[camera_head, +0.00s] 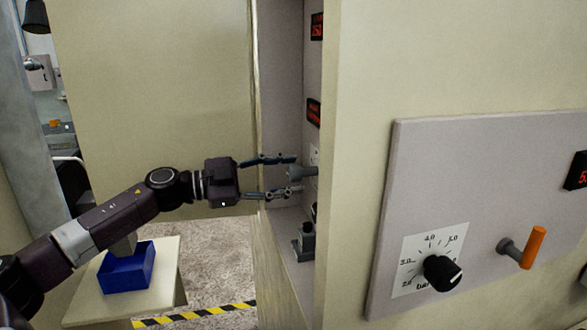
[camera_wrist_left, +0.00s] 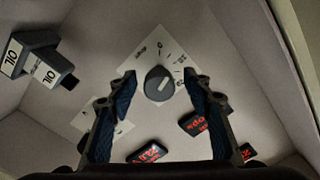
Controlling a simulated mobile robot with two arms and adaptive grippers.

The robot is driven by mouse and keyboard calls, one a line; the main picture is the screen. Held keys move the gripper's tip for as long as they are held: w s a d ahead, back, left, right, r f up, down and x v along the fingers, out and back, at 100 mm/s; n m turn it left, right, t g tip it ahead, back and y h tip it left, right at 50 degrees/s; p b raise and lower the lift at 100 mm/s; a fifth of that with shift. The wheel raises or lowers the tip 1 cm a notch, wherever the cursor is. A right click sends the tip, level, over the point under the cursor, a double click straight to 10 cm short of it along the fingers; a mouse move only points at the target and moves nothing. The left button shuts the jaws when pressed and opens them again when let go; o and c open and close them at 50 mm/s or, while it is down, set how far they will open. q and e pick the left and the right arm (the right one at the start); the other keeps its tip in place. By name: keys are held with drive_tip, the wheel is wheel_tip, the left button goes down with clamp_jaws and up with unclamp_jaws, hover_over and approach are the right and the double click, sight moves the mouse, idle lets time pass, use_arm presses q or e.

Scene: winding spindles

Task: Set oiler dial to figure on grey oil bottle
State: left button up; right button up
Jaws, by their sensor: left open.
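A grey round knob (camera_wrist_left: 158,84) with a pale pointer line sits on a white scale plate (camera_wrist_left: 174,50) inside the cabinet recess; the scale figures are too small to read. The knob also shows in the head view (camera_head: 302,173). My left gripper (camera_wrist_left: 159,88) is open, its fingers on either side of the knob; I cannot tell whether they touch it. It reaches into the recess in the head view (camera_head: 299,176). Two dark grey bottles (camera_wrist_left: 44,70) with white OIL labels stand at left in the wrist view; no figure is readable. One grey bottle (camera_head: 304,242) shows low in the recess.
Red displays (camera_head: 314,112) line the recess wall. The near panel (camera_head: 480,200) carries a black bar dial (camera_head: 441,272) and an orange-handled lever (camera_head: 534,248). A blue bin (camera_head: 127,270) rests on a small table beneath my left arm. The cabinet's side wall borders the recess.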

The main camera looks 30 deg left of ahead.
use_arm(q)
drive_tip(key=shift+w+d+r+p, duration=0.2)
drive_tip(key=shift+w+d+p, duration=0.1)
drive_tip(key=shift+d+p, duration=0.15)
drive_tip(key=shift+w+d+f, duration=0.1)
drive_tip(key=shift+d, duration=0.05)
drive_tip(key=shift+c, duration=0.5)
drive_tip(key=c, duration=1)
